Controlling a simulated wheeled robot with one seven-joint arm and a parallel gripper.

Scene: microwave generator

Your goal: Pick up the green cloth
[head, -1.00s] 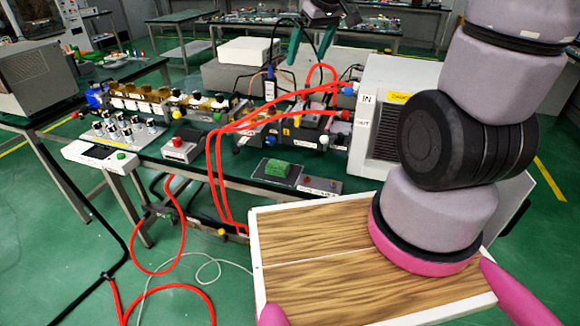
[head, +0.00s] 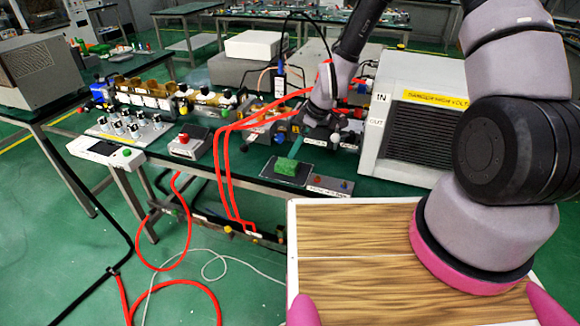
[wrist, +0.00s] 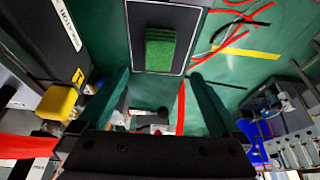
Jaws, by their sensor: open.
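The green cloth (head: 286,167) is a small folded or block-like piece on a dark pad with a pale border (head: 307,174) on the bench. In the wrist view the cloth (wrist: 160,49) lies flat at the upper middle, on the pad (wrist: 191,25), in line with the space between my fingers. My gripper (head: 297,149) is just above and beside the cloth in the head view, with teal fingers pointing down. In the wrist view my gripper (wrist: 160,84) has its fingers wide apart with nothing between them. The cloth is apart from both fingers.
Red hoses (head: 228,180) run over the bench just left of the pad. A small box with buttons (head: 331,186) is at the pad's right. A large white generator (head: 428,110) stands to the right. A red-button box (head: 188,147) is to the left.

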